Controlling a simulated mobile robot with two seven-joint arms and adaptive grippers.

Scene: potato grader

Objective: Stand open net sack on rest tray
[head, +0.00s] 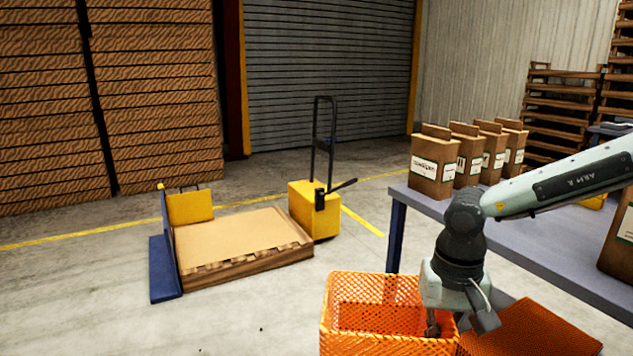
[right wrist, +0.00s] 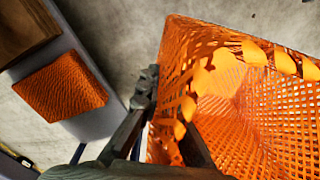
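An open orange net sack (head: 375,308) stands mouth-up at the bottom of the head view, below the front of the table. Its open mouth and inside fill the right of the right wrist view (right wrist: 250,110). My right gripper (head: 435,328) is at the sack's right rim. In the right wrist view its fingers (right wrist: 165,105) converge on either side of the mesh wall, and it looks shut on it; the inner fingertip is partly hidden. What lies under the sack is out of view. No rest tray can be clearly made out. My left gripper is not in view.
A flat orange mesh pile (head: 530,328) lies right of the sack, also in the right wrist view (right wrist: 60,85). Paper bags (head: 433,170) stand on the grey table (head: 560,262). A yellow pallet truck (head: 313,208) and low pallet (head: 240,245) stand on the floor; the floor at left is clear.

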